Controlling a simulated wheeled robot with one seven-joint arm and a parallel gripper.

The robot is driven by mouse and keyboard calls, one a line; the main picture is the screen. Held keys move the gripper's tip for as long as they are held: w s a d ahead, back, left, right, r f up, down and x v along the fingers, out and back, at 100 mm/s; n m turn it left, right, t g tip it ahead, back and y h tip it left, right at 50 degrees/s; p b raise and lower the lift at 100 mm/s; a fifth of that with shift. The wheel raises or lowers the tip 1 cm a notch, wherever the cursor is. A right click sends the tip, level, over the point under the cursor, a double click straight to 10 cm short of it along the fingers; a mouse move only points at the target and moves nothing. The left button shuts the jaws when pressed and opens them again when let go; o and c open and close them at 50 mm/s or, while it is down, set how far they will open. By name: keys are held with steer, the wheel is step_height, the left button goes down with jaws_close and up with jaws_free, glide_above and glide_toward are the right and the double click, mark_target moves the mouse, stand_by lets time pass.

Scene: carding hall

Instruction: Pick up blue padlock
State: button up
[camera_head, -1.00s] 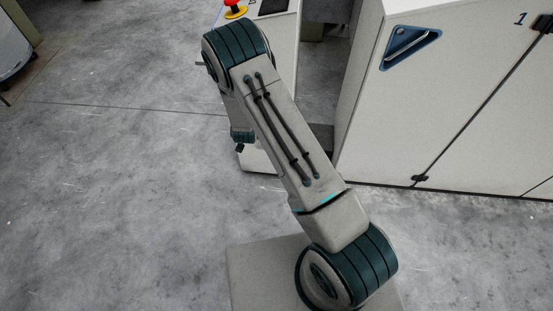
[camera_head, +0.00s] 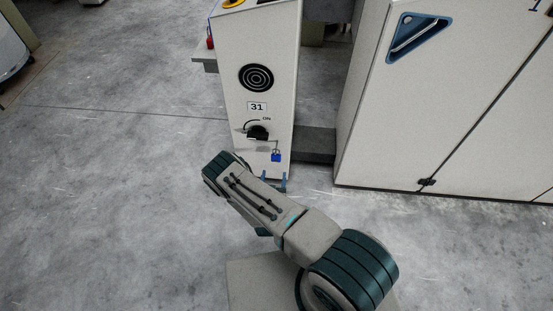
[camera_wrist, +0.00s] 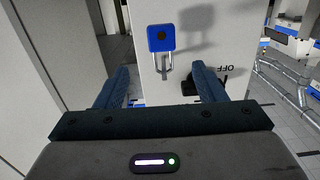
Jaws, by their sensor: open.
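The blue padlock (camera_head: 276,156) hangs low on the front of the pale cabinet marked 31 (camera_head: 255,75), just below and right of a black rotary switch (camera_head: 257,132). In the wrist view the padlock (camera_wrist: 161,38) shows its blue square body with a dark round spot and its metal shackle. My gripper (camera_head: 273,182) is at the foot of that cabinet, just below the padlock in the picture. In the wrist view my gripper (camera_wrist: 159,82) is open, with two dark blue fingers apart and nothing between them. The padlock lies beyond the fingertips.
A large pale cabinet (camera_head: 430,110) with a blue recessed handle (camera_head: 418,38) stands to the right. A dark grey block (camera_head: 314,144) lies between the cabinets. The wrist view shows the switch (camera_wrist: 188,86) partly behind the right finger. The grey floor (camera_head: 110,180) at left is clear.

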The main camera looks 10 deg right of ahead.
mark_target(276, 158)
steer(key=b+x, duration=0.1)
steer(key=x, duration=0.5)
steer(key=shift+w+f, duration=0.1)
steer(key=shift+w, duration=0.1)
steer(key=shift+b+x, duration=0.7)
steer(key=shift+x, duration=2.4)
steer(key=shift+a, duration=0.1)
steer(key=shift+c, duration=0.3)
steer(key=c, duration=1.1)
